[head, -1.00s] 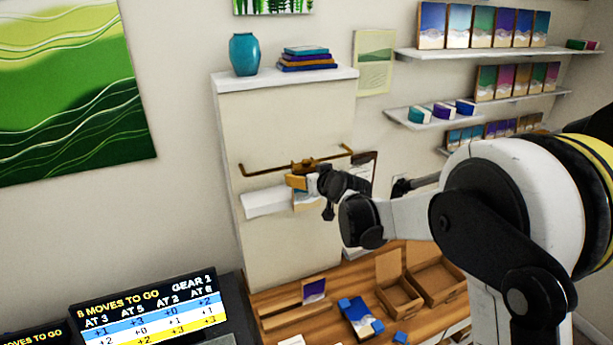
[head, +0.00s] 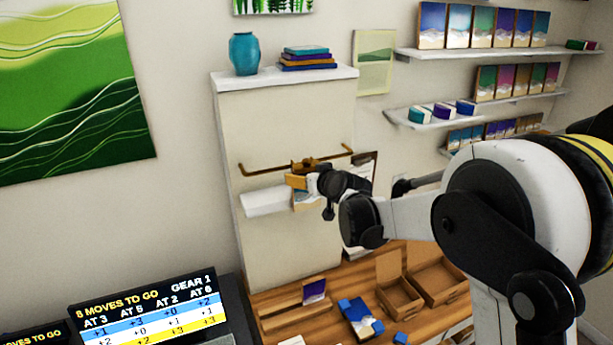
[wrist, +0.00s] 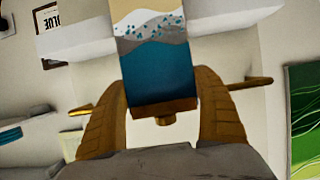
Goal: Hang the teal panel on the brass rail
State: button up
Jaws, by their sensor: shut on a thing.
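The teal panel (wrist: 155,75) is between my gripper's two brown fingers in the wrist view. It has a teal band, grey and white waves, a sand-coloured end, and a wooden edge with a small brass knob. My gripper (head: 297,183) is shut on it, just below the middle of the brass rail (head: 262,171). Only part of the panel (head: 306,202) shows in the head view, below the fingers. The rail's ends show on both sides of the fingers in the wrist view (wrist: 250,84). I cannot tell whether panel and rail touch.
The rail is on a pale upright board (head: 285,120), with a white ledge (head: 265,202) below it. A wooden bench (head: 290,300) holds a blue-cornered panel (head: 356,316) and open wooden boxes (head: 400,297). Shelves (head: 500,50) with small panels are at the right.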

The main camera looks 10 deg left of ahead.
jog(key=o, duration=1.2)
jog(key=v, duration=1.2)
jog(key=s+d+f+m+g+h+b, duration=0.1)
jog(key=s+d+f+m+h+b, duration=0.1)
jog(key=s+d+f+b, duration=0.6)
jog(key=s+d+f+m+g+h+b, duration=0.2)
jog(key=s+d+f+b, duration=0.7)
jog(key=s+f, duration=0.4)
jog(key=s+d+f+m+g+h+b, duration=0.1)
jog(key=s+d+f+m+h+b, duration=0.1)
jog(key=s+d+f+b, duration=0.6)
jog(key=shift+s+d+f+g+h+b, duration=0.15)
jog(key=shift+s+f+h+b, duration=0.1)
jog(key=shift+s+f+b, duration=0.5)
jog(key=shift+s+d+f+g+h+b, duration=0.15)
jog(key=shift+s+f+h+b, duration=0.1)
jog(key=shift+s+f+b, duration=0.5)
jog(key=shift+w+a+f, duration=0.1)
jog(key=shift+w+a, duration=0.05)
